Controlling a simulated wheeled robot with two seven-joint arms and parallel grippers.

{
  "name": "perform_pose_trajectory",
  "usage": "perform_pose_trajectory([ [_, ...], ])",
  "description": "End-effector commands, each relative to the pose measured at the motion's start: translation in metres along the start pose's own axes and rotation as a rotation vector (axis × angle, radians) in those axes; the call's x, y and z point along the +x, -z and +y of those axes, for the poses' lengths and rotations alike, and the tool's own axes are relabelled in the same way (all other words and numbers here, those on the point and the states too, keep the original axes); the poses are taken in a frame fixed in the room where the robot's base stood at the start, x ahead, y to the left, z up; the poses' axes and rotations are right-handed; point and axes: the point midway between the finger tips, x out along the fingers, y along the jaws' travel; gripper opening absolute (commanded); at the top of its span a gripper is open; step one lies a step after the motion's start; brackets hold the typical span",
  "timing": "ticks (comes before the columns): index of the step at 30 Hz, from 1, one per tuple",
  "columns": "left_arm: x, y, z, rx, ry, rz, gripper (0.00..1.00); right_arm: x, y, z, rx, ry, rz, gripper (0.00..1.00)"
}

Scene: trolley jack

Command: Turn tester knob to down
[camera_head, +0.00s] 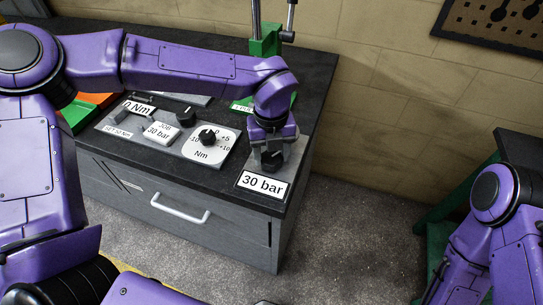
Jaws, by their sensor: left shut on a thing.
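The tester (262,201) is a grey unit near the right front corner of the dark bench top, with a white "30 bar" label on its front. My left gripper (271,158) points down over it from above. It is shut on the dark knob (269,162) on the tester's top. The fingers hide most of the knob, so I cannot tell which way it points. My right arm shows at the lower right, but its gripper is out of view.
A green stand (265,40) is behind. A drawer with a pale handle (181,210) is in the bench front. Grey floor lies to the right.

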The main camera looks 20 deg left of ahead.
Motion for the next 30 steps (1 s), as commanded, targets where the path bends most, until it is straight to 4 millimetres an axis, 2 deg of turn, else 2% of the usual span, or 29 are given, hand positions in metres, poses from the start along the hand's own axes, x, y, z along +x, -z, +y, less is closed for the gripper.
perform_pose_trajectory([
  [3,0.002,-0.001,-0.001,-0.083,0.004,-0.004,0.27,0.009,-0.004,-0.001,0.000,0.000,0.000,0.83],
  [12,0.000,-0.002,0.000,-0.224,0.004,-0.005,0.27,0.018,-0.007,-0.002,0.000,0.000,0.000,0.83],
  [30,-0.002,-0.002,-0.001,-0.269,0.005,-0.006,0.27,0.020,-0.008,-0.002,0.000,0.000,0.000,0.83],
])
